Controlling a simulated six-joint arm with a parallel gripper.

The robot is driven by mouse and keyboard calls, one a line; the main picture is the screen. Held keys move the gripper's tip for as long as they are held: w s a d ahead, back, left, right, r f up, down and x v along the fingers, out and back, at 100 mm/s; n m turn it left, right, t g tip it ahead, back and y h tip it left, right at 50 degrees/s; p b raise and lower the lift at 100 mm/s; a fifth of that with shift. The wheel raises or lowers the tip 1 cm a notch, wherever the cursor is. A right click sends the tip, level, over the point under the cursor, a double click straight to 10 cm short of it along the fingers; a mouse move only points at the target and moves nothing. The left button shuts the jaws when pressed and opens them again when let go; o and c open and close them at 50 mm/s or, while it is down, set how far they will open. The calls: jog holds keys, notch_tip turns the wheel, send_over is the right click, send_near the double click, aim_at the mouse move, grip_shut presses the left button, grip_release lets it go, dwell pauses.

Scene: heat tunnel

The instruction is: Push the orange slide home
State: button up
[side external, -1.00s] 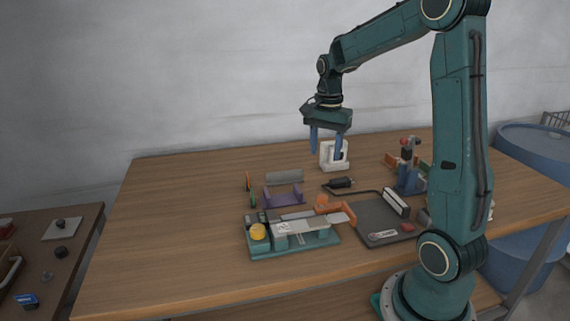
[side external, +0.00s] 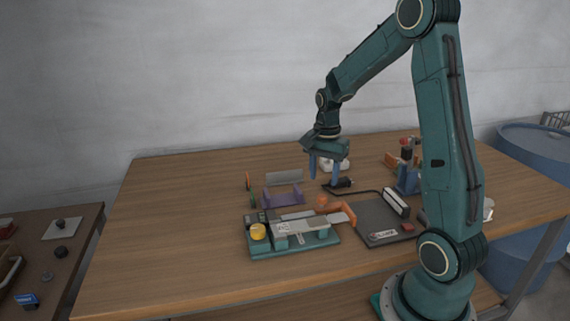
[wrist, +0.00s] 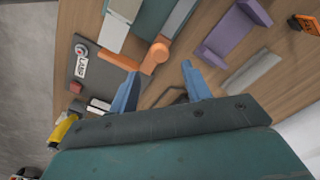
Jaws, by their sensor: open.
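The orange slide (side external: 342,209) is an L-shaped piece with a rounded knob, at the right end of the teal fixture (side external: 262,250), beside the dark panel. In the wrist view the orange slide (wrist: 150,60) lies just beyond my fingertips, with one arm reaching over the dark panel's edge. My gripper (side external: 324,181) is open and empty, pointing down above the table behind the slide. In the wrist view my gripper (wrist: 160,69) has its two blue fingers well apart, neither visibly touching the slide. A pale plate (side external: 298,226) lies on the fixture.
A yellow cap (side external: 258,231) sits at the fixture's left end. A dark panel (side external: 376,211) with a white bar is to the right. A purple bracket (side external: 284,196), a black tool (side external: 341,183) and a blue tool holder (side external: 407,181) stand behind. The table's left side is clear.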

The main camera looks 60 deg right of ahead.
aim_at(322, 196)
jog(key=shift+f, duration=3.05)
grip_shut()
